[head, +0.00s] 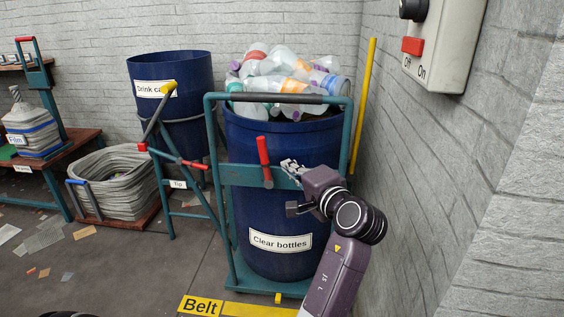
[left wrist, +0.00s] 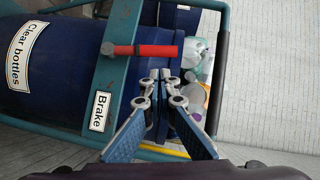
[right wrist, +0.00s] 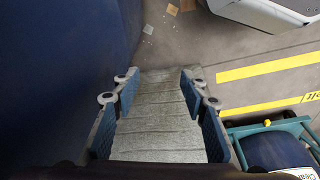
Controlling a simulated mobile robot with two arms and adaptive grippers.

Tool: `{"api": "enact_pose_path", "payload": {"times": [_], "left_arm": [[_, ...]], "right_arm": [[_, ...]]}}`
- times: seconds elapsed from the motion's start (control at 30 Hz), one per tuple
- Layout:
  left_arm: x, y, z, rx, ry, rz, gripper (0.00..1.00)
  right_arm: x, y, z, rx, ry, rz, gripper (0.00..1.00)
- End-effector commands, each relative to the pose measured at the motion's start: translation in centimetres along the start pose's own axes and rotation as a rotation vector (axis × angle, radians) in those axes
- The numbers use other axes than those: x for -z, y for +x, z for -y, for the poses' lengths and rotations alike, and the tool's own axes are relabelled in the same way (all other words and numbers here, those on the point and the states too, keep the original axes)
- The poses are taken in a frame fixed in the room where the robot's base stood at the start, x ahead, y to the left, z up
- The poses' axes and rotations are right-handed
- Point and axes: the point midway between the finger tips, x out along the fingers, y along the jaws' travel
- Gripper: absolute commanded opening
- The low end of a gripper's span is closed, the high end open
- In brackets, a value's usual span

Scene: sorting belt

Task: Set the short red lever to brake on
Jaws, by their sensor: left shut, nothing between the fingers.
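The short red lever (head: 263,155) is on the teal crossbar of the cart with the blue "Clear bottles" barrel. Its handle points up, nearly upright, from a pivot on the bar. It also shows in the left wrist view (left wrist: 155,50), with a "Brake" label (left wrist: 101,111) on the bar beside it. My left gripper (head: 287,166) is shut and empty, just right of the lever; its fingertips (left wrist: 161,74) look close to the handle, and I cannot tell whether they touch. My right gripper (right wrist: 159,76) is out of the head view; its fingers are apart with nothing held.
The barrel (head: 315,205) is heaped with clear bottles (head: 285,70). Left of it stands a "Drink cans" bin (head: 190,75) on a tipping frame with another red-ended lever (head: 184,162). A stone wall (head: 430,190) closes off the right side. Yellow "Belt" marking (head: 200,306) lies on the floor.

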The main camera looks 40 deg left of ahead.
Motion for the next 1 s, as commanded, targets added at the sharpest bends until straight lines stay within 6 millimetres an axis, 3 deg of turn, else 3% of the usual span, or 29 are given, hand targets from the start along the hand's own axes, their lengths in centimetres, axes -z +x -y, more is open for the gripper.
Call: {"api": "enact_pose_path", "payload": {"times": [0.17, 0.37, 0.63, 0.8, 1.0], "left_arm": [[0.0, 0.4, 0.9, 0.029, 0.013, -0.029, 0.0], [-0.1, 1.5, 1.7, 0.081, 0.036, -0.126, 0.0], [-0.7, 1.8, 1.6, 0.101, 0.062, -0.301, 0.0], [-1.4, 1.2, 1.1, 0.077, 0.078, -0.416, 0.0], [-2.2, 0.5, 0.3, 0.039, 0.083, -0.511, 0.0]], "right_arm": [[-0.7, 1.4, 0.1, 0.003, -0.003, 0.023, 0.4], [-3.9, 5.1, 0.4, 0.008, -0.01, 0.063, 0.4], [-11.6, 8.0, 0.8, 0.015, -0.022, 0.118, 0.4], [-17.2, 7.8, 0.8, 0.018, -0.03, 0.148, 0.4], [-21.9, 6.8, 0.7, 0.019, -0.036, 0.17, 0.4]]}}
